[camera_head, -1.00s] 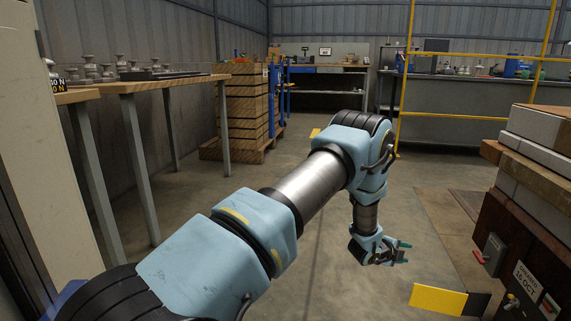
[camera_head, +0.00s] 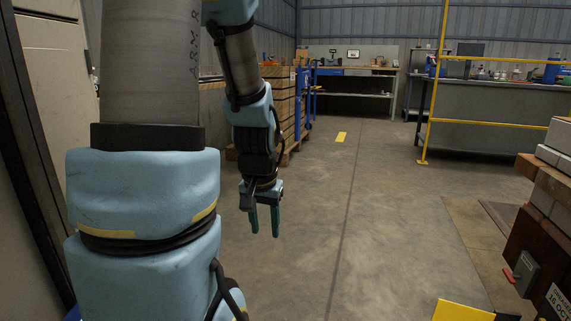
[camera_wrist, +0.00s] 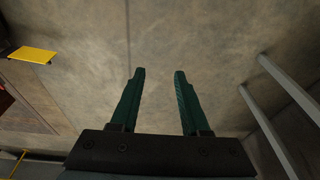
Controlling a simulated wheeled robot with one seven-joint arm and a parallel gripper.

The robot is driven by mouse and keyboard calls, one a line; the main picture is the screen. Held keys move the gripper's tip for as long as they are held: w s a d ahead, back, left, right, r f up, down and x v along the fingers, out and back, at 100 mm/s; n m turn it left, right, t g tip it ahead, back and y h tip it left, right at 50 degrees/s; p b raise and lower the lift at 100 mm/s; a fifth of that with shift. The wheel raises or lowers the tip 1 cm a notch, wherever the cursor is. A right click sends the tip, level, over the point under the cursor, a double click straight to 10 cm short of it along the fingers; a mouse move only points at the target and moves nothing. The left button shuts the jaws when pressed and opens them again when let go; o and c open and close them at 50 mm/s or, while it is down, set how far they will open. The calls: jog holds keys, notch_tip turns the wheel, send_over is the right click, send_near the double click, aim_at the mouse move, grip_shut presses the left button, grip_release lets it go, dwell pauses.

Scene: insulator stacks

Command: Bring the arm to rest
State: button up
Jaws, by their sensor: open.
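My gripper (camera_head: 265,234) hangs at the end of my arm, left of the middle in the head view, with its fingers pointing down. In the wrist view its two green fingers (camera_wrist: 157,72) stand apart with nothing between them. Below them is bare concrete floor (camera_wrist: 170,35). My arm stands raised at the left of the head view, its forearm coming down to the gripper. It hides much of the bench at the left.
A wooden crate stack (camera_head: 284,108) on a pallet stands behind my arm. A yellow rail (camera_head: 432,121) fronts a bench at the back right. Grey legs (camera_wrist: 270,128) show in the wrist view. The middle floor is clear.

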jog(key=s+a+r+n+g, duration=0.1)
jog(key=s+a+r+n, duration=0.1)
jog(key=s, duration=0.4)
notch_tip(320, 180, up, 37)
jog(key=w+p, duration=0.1)
jog(key=p, duration=3.7)
